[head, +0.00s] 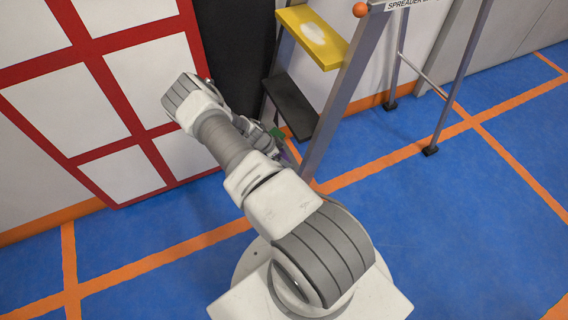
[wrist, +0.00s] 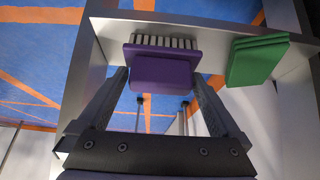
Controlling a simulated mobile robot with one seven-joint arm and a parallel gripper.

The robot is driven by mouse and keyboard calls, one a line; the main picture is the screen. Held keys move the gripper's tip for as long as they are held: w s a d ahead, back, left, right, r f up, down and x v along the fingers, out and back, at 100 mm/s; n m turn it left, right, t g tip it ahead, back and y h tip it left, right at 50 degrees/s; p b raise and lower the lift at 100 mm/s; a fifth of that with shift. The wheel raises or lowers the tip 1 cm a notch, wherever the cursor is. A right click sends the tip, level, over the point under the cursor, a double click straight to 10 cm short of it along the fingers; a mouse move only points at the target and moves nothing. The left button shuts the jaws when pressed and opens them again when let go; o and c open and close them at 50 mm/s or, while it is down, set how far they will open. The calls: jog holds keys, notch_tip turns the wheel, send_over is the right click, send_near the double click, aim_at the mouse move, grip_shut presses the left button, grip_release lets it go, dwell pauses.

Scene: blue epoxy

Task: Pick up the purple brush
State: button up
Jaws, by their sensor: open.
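The purple brush (wrist: 163,72) is a purple block with a row of pale bristles along its upper edge in the wrist view. It appears to rest on a light ladder step (wrist: 208,32). My gripper (wrist: 160,80) is open, with one dark finger on each side of the brush's near part. I cannot tell whether the fingers touch it. In the head view my arm hides most of this spot, and only a small purple patch (head: 288,156) shows beside my gripper.
A green block-like object (wrist: 257,60) lies just right of the brush, close to my right finger. It also shows in the head view (head: 277,132). The stepladder (head: 345,95) has a yellow top step (head: 312,38) and a black step (head: 290,106).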

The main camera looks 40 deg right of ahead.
aim_at(284, 155)
jog(key=shift+d, duration=0.1)
jog(key=c, duration=1.1)
jog(key=shift+r, duration=0.1)
notch_tip(284, 155, up, 5)
jog(key=p, duration=0.2)
jog(key=shift+f+p, duration=0.2)
jog(key=shift+p, duration=0.1)
jog(key=s+a+r+p, duration=0.2)
jog(key=s+r, duration=0.1)
jog(key=s, duration=0.2)
jog(key=s+a+r+p, duration=0.2)
jog(key=s+r, duration=0.1)
jog(key=s, duration=0.2)
jog(key=shift+s+a, duration=0.3)
jog(key=shift+s, duration=0.1)
